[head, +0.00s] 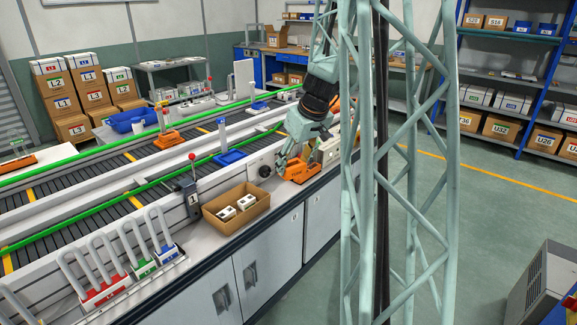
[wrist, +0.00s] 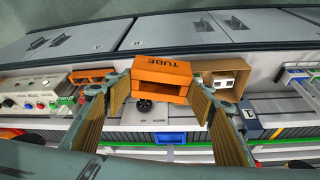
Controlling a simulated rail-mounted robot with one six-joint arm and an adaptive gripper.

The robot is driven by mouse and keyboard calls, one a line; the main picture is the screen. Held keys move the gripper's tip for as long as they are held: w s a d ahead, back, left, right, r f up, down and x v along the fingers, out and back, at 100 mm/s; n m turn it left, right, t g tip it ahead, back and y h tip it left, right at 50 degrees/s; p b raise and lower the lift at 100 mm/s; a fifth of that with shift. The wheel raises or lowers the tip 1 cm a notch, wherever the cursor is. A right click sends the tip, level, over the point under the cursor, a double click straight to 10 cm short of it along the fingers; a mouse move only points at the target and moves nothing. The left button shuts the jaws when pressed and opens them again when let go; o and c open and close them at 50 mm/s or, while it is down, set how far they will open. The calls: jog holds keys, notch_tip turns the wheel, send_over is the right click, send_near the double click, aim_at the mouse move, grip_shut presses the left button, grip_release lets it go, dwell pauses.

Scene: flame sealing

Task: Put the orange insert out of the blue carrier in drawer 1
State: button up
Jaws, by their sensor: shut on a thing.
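An orange block with a hollow front, lettered TUBE, is the orange insert as far as I can tell. It is between the fingers of my gripper (wrist: 160,95) in the wrist view (wrist: 163,68). In the head view, my gripper (head: 291,157) is at the orange TUBE piece (head: 300,173) by the counter; I cannot tell whether it touches the counter. The fingers press on its two sides. A blue carrier (head: 231,157) sits on the conveyor, and its tray also shows in the wrist view (wrist: 170,138). I cannot pick out drawer 1.
A cardboard box (head: 237,221) with white items stands beside the orange piece on the counter. A control box with buttons (wrist: 38,104) is on the other side. A grey post marked 1 (head: 193,199) stands by the conveyor. An orange carrier (head: 167,139) is farther along.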

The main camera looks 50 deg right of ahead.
aim_at(298, 165)
jog(key=shift+s+a+r+m+g+h, duration=0.15)
jog(key=shift+s+r+m+h, duration=0.2)
jog(key=shift+s+r+m, duration=0.55)
jog(key=shift+s+d+r+m+g+h, duration=0.15)
jog(key=shift+s+r+m+h, duration=0.2)
jog(key=shift+s+r+m, duration=0.5)
jog(key=shift+s+a+r+m+h, duration=0.1)
jog(key=shift+s+r+m+h, duration=0.15)
jog(key=shift+r+m, duration=0.35)
jog(key=shift+s+a+r+m+h, duration=0.15)
jog(key=shift+s+r+m, duration=0.15)
jog(key=shift+r+m, duration=0.3)
